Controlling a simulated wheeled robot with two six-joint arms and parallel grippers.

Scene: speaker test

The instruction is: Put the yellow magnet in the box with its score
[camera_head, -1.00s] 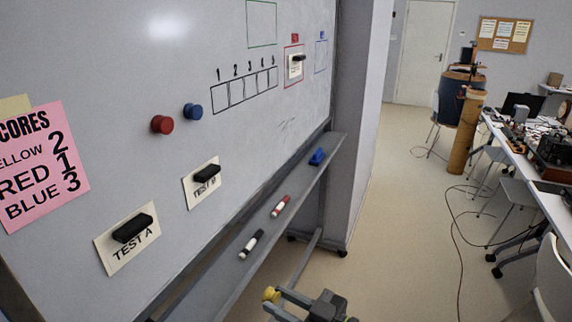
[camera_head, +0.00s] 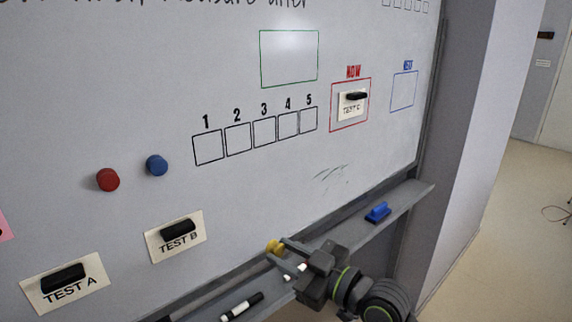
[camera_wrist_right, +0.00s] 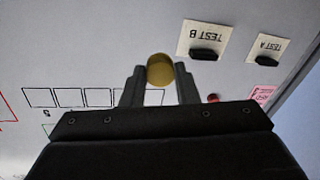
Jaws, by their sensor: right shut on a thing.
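The yellow magnet (camera_head: 274,247) is held in the fingertips of my right gripper (camera_head: 280,246), in front of the board's lower edge. In the right wrist view the round yellow magnet (camera_wrist_right: 160,68) sits between the two fingers. A row of black boxes labelled 1 to 5 is drawn on the whiteboard, up and left of the gripper; box 2 (camera_head: 238,138) is empty, like the others. The pink score note (camera_head: 4,226) barely shows at the left edge; a second ago it read yellow 2, red 1, blue 3. My left gripper is out of view.
Red (camera_head: 108,180) and blue (camera_head: 157,165) magnets sit left of the boxes. Cards TEST A (camera_head: 64,284) and TEST B (camera_head: 176,235) hang below under black magnets. The tray (camera_head: 330,228) holds a blue eraser (camera_head: 378,212) and markers (camera_head: 240,306). Board around the boxes is clear.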

